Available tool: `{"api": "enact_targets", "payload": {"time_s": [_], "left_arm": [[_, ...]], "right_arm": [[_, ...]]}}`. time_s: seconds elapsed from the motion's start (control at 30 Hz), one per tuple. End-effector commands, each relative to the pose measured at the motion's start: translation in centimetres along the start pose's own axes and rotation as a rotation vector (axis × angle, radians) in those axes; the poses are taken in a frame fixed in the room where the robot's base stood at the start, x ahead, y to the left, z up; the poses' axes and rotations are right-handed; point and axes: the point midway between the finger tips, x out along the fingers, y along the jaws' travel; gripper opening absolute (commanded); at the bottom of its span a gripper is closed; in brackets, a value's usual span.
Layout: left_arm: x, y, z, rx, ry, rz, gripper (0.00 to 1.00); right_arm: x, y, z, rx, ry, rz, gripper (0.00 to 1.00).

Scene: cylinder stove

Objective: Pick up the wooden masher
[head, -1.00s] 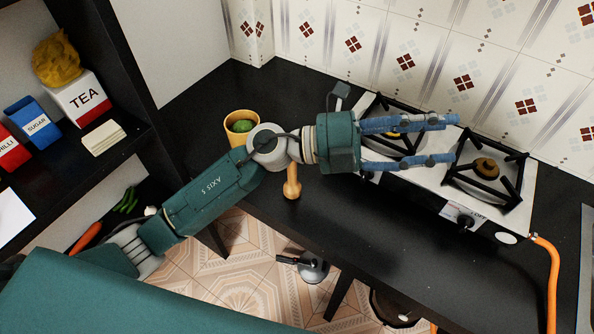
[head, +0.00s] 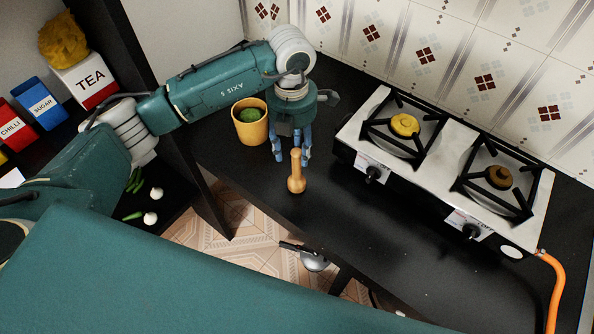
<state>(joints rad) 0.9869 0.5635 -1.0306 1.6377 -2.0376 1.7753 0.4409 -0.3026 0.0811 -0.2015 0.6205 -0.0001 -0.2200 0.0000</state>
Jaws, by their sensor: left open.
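The wooden masher (head: 296,172) is a light-brown tool standing upright on the black counter, left of the stove. My left gripper (head: 292,158) points down toward the counter, just behind the masher. Its blue fingers are open, one seen left of the masher's handle and one to its right. The masher's top overlaps the gap between the fingers in the picture. I cannot tell whether they touch it. My right gripper is not in view.
A yellow cup (head: 250,126) with a green item in it stands close left of the gripper. A two-burner stove (head: 436,142) sits on the counter to the right, with an orange hose (head: 556,290). The counter (head: 365,235) in front of the stove is clear. A shelf with boxes is at left.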

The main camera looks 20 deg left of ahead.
Motion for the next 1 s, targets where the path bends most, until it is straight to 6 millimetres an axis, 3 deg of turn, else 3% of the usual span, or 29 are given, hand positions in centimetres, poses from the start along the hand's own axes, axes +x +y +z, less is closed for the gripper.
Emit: {"api": "enact_targets", "payload": {"time_s": [0.23, 0.37, 0.53, 0.8, 1.0], "left_arm": [[1.8, -0.4, 0.0, 0.002, 0.001, -0.003, 0.45], [3.6, -0.8, 0.1, 0.002, 0.004, -0.004, 0.45], [5.9, -0.8, 0.2, 0.001, 0.0, -0.004, 0.45], [6.4, -0.8, 0.3, 0.003, -0.003, -0.003, 0.45], [6.4, -0.8, 0.3, 0.003, -0.003, -0.004, 0.07]], "right_arm": [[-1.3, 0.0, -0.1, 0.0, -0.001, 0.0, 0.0], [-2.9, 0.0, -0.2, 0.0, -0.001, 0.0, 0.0], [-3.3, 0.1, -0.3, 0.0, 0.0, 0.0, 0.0], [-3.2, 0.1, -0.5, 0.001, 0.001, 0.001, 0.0], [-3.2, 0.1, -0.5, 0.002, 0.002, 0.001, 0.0]]}}
